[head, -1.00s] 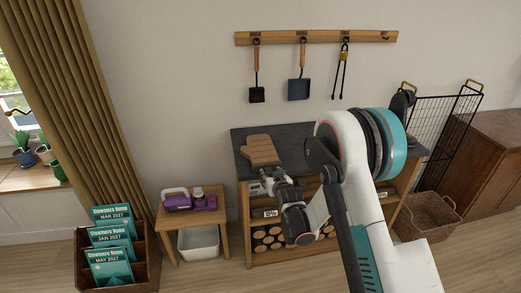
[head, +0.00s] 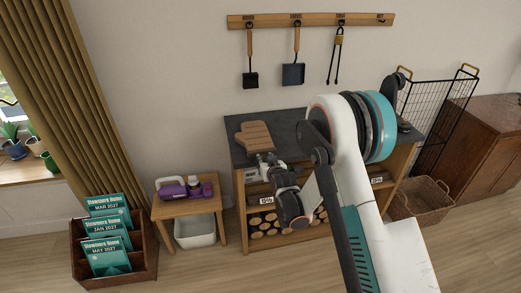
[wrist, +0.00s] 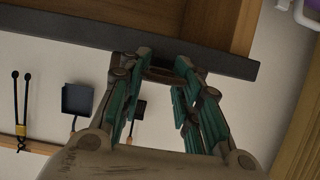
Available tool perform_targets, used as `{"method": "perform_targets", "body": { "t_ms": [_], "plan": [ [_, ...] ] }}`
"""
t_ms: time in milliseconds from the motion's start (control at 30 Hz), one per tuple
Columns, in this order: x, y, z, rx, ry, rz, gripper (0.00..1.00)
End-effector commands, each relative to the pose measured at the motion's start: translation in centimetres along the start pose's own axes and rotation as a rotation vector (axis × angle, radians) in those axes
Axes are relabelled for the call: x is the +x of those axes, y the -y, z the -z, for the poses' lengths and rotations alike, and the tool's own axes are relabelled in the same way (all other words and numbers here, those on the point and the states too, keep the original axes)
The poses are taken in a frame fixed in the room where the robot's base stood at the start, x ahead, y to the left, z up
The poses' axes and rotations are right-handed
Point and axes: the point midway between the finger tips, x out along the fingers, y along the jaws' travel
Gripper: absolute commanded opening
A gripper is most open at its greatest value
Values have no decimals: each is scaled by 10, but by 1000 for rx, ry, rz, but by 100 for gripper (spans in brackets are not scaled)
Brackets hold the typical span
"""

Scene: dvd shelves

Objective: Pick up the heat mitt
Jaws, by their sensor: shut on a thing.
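The heat mitt (head: 255,135) is brown and quilted. It lies on the dark top of the wooden log bench (head: 230,130), near its left end, with its cuff toward the front edge. My gripper (head: 263,159) is at the cuff, at the front edge of the top, and is shut on the mitt there. In the wrist view my gripper's green-padded fingers (wrist: 158,75) show against the dark edge of the bench top, with a narrow brownish strip between the tips. Most of the mitt is out of that view.
Shovel (head: 293,73), brush and tongs (head: 337,60) hang from a wall rail (head: 300,20). Left of the bench stand a small table (head: 165,208) with a purple item and a magazine rack (head: 140,262). Right are a wicker basket (head: 425,205), wire screen and wooden cabinet (head: 495,150).

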Motion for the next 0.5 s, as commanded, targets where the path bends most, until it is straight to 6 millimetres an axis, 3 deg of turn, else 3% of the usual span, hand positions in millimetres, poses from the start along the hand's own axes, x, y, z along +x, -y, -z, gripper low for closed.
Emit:
{"method": "perform_targets", "body": {
  "t_ms": [267, 500],
  "plan": [
    [-8, 0, 20, 0, -1, 0, 2],
    [-30, 0, 71, 0, -1, 0, 2]
  ]
}}
